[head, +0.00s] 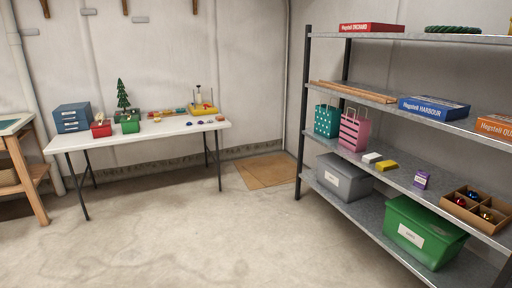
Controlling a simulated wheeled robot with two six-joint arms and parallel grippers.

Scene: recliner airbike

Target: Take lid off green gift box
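A small green box (130,124), which looks like the gift box, sits on the white folding table (190,128) at left, near its front edge. It is too small to tell how its lid sits. A small red box (101,128) stands just left of it. Neither of my grippers is in view, and nothing is seen touching the boxes.
A small green tree (122,94), blue drawers (72,117) and a yellow tray (204,109) share the table. A metal shelf (402,172) stands at right, with a large green bin (424,231) low down. The concrete floor (190,235) between is clear.

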